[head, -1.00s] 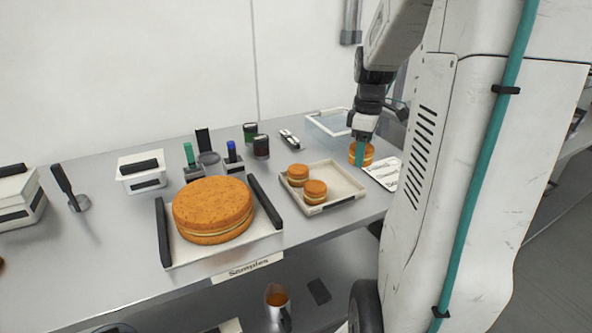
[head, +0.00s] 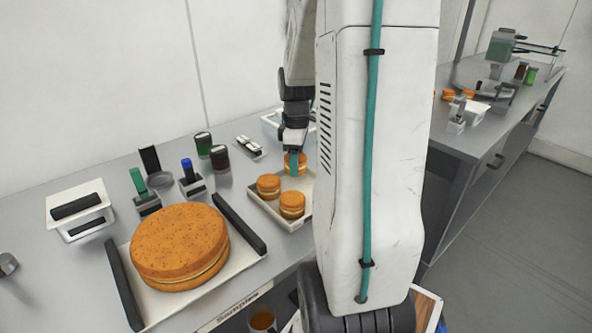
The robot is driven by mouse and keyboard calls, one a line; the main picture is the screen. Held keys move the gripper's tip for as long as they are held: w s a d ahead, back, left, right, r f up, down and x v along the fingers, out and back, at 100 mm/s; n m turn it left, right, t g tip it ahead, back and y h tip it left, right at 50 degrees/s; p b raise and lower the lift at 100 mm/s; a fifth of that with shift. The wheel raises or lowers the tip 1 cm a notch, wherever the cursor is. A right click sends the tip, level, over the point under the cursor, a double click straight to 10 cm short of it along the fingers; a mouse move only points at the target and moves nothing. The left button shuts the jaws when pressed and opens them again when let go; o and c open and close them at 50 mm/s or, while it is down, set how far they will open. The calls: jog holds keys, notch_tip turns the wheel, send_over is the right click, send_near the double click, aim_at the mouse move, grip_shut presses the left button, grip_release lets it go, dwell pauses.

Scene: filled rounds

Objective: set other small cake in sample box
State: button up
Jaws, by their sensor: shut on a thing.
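My gripper (head: 293,160) with teal fingers is shut on a small round orange cake (head: 302,165), at the back right of the pale tray (head: 262,203) in the head view. Whether this cake touches the tray or hangs above it I cannot tell. Two other small cakes, one farther back (head: 268,187) and one nearer (head: 292,206), stand on the tray. A clear, pale-rimmed box (head: 270,118) stands behind, largely hidden by my arm; I cannot tell whether it is the sample box.
A large orange cake (head: 180,245) sits on a white board with black bars to the left. Another bench (head: 465,140) with small cakes is at the right.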

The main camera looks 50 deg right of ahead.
jog(key=shift+f, duration=1.6)
jog(key=shift+f, duration=0.15)
jog(key=o, duration=0.4)
